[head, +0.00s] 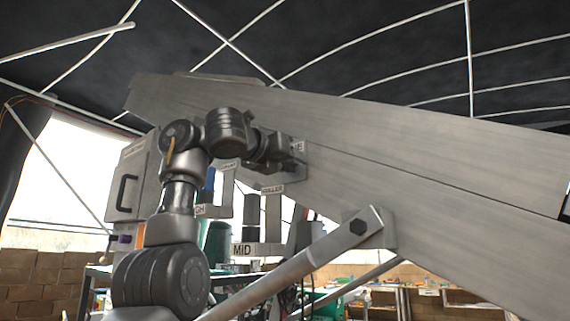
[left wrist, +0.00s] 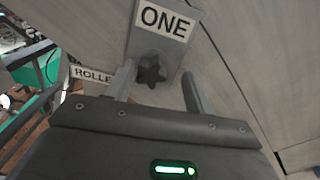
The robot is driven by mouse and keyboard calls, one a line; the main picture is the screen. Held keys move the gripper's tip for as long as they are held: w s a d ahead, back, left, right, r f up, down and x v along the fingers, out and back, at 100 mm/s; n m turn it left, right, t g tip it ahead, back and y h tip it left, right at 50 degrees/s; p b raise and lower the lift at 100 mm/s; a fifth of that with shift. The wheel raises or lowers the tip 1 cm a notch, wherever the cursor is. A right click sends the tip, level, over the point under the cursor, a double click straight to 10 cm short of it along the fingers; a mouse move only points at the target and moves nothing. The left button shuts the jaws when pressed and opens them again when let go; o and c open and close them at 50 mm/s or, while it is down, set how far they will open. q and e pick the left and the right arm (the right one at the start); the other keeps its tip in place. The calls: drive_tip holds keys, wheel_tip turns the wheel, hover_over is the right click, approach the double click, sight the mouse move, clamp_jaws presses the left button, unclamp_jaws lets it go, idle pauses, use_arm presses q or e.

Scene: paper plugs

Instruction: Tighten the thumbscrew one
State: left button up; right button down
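The thumbscrew (left wrist: 151,69) is a dark, lobed knob on a grey bracket below a white label (left wrist: 165,20) reading ONE. In the left wrist view my left gripper (left wrist: 160,84) is open, with one finger on each side of the thumbscrew. The fingers are apart from each other, and whether either touches the knob I cannot tell. In the head view my left gripper (head: 286,152) is up against the big grey panel, beside the partly hidden label (head: 298,145). The thumbscrew itself is hidden there. My right gripper is in neither view.
The long grey panel (head: 420,170) slopes across the head view. Brackets labelled ROLLER (head: 272,189) and MID (head: 243,249) sit below my left arm. A grey cabinet (head: 128,180) stands at left. Cluttered shelving lies behind.

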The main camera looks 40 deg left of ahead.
sight(290, 163)
use_arm(q)
drive_tip(key=shift+s+f+b, duration=0.2)
drive_tip(key=shift+s+b, duration=0.5)
drive_tip(key=shift+b, duration=0.15)
drive_tip(key=shift+s+d+r+b, duration=0.1)
drive_tip(key=shift+s+r+b, duration=0.1)
drive_tip(key=shift+s+b, duration=0.9)
drive_tip(key=shift+s+p, duration=0.25)
drive_tip(key=shift+p, duration=0.05)
